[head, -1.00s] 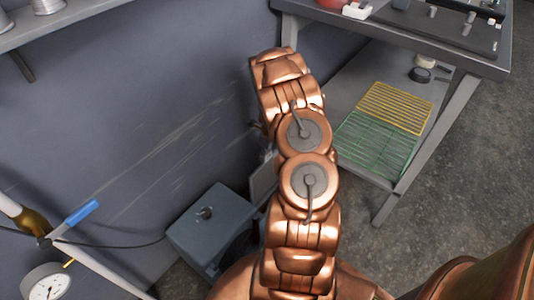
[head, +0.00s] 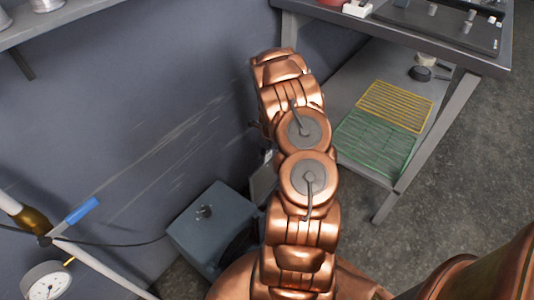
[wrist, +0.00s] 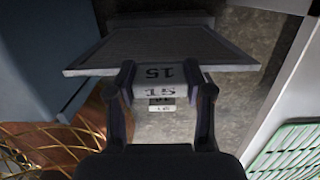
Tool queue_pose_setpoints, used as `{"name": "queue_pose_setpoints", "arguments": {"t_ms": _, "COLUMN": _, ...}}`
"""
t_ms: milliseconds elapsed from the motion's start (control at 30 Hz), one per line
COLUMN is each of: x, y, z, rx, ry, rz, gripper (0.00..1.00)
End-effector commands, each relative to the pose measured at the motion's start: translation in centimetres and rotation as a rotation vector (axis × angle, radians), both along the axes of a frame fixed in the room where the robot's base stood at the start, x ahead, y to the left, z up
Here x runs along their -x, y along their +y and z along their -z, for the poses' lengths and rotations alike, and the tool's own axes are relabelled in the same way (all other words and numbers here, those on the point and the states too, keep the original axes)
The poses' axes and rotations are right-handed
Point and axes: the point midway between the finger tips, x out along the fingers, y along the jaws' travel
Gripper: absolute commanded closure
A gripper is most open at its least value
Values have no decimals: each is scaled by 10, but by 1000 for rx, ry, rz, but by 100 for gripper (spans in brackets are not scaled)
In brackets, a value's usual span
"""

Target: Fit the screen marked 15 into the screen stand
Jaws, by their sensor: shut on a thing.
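The screen marked 15 (wrist: 160,46) is a flat grey mesh panel with a pale label tab reading 15, upside down in the wrist view. My gripper (wrist: 164,86) is shut on its tab, one finger on each side, and holds the panel out ahead. More small pale labels (wrist: 160,104) show below the tab, too small to read surely. In the head view my copper arm hides the gripper; a grey panel edge (head: 262,182) shows beside it, perhaps the screen. I cannot make out the screen stand for certain.
A blue-grey box (head: 212,228) with a black knob stands by the wall, left of my arm. A bench (head: 405,180) stands at right, with yellow (head: 395,105) and green (head: 375,142) wire racks on its lower shelf. A gauge (head: 47,284) is at lower left.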

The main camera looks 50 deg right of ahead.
Motion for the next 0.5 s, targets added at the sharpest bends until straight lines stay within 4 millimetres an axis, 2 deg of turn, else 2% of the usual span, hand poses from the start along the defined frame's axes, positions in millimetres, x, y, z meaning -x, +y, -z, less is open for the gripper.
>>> {"name": "queue_pose_setpoints", "arguments": {"t_ms": 500, "x": 0, "y": 0, "z": 6, "rx": 1, "ry": 0, "rz": 0, "gripper": 85}}
